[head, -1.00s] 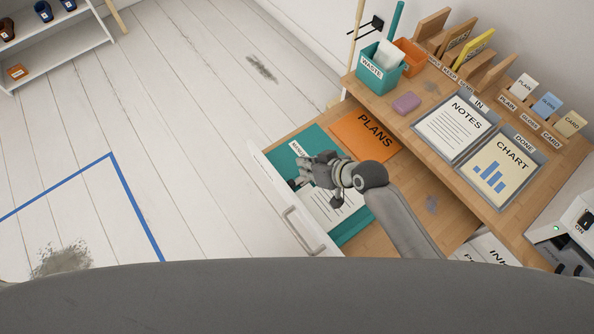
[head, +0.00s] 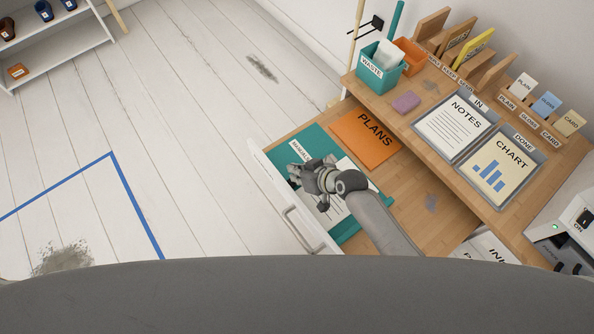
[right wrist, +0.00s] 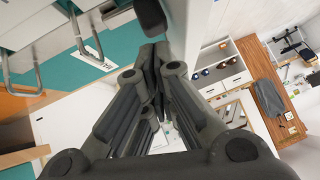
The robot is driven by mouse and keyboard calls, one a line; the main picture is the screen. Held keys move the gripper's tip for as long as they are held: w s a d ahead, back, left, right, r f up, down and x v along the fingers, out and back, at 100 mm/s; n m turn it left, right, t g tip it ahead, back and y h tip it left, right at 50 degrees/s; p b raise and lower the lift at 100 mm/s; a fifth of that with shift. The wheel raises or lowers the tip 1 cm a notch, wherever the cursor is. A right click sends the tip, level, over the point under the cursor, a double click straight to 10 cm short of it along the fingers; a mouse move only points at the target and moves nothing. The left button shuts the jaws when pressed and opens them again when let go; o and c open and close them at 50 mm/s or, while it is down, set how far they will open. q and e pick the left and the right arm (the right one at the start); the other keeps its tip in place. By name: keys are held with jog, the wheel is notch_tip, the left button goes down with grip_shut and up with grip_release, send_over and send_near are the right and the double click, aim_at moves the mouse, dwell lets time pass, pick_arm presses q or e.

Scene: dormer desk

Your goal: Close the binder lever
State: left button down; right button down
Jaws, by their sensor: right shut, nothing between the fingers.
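The teal binder (head: 308,140) lies open in the pulled-out drawer, with a white label and white paper in it. In the right wrist view, its teal cover (right wrist: 120,35) and metal arches (right wrist: 85,35) show at the upper left. My right gripper (head: 297,172) is over the binder, shut and empty; its fingertips come together in the right wrist view (right wrist: 155,50). A dark rounded piece (right wrist: 150,18) is just beyond the tips; it may be the lever's end, and I cannot tell if they touch. In the head view my gripper hides the lever area. My left gripper is not in view.
The drawer front (head: 290,210) with its handle bounds the binder on the left. An orange PLANS folder (head: 365,137) lies beside it.

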jog(key=shift+s+a+f, duration=0.15)
jog(key=shift+s+a, duration=0.1)
jog(key=shift+a, duration=0.1)
jog(key=shift+w+d+r, duration=0.25)
jog(key=shift+w+d, duration=0.2)
jog(key=shift+d, duration=0.15)
jog(key=shift+r+p, duration=0.55)
jog(key=shift+p, duration=0.05)
jog(key=s+d+r+p, duration=0.2)
jog(key=s+d+r, duration=0.2)
jog(key=r, duration=0.6)
jog(key=shift+s, duration=0.9)
jog(key=shift+f, duration=0.1)
